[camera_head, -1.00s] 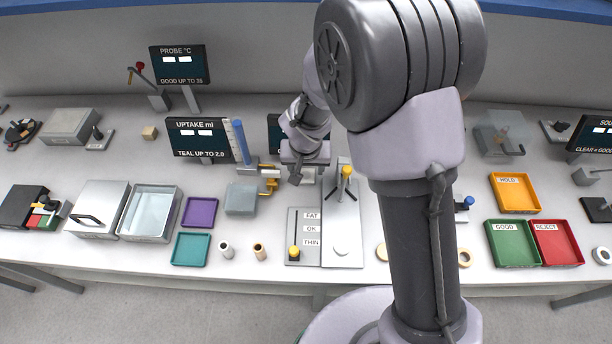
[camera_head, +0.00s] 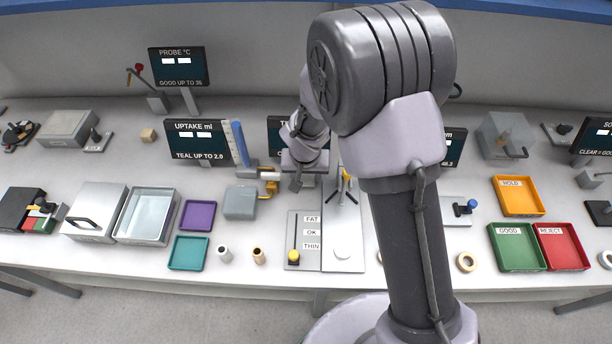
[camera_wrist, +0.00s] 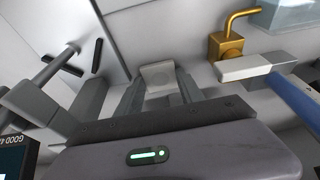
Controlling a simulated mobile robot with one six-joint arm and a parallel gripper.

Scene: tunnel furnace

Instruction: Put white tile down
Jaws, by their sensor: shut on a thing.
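My gripper (camera_wrist: 158,96) is in the middle of the wrist view, its fingers shut on a small pale piece that I take for the white tile (camera_wrist: 158,74). The tile's lower part is hidden by the fingers. I cannot tell whether it touches the surface beneath. In the head view my gripper (camera_head: 297,184) is small and partly hidden by my wrist, over the back middle of the bench, between the brass tap (camera_head: 271,187) and the three-legged stand (camera_head: 344,189). The tile cannot be made out surely there.
The brass tap (camera_wrist: 228,46) and blue tube (camera_wrist: 295,98) are close right in the wrist view; the stand's rod (camera_wrist: 55,66) is left. The FAT/OK/THIN gauge (camera_head: 307,254) stands in front. Purple (camera_head: 198,213), teal (camera_head: 188,253) and green GOOD (camera_head: 515,258) trays flank the middle.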

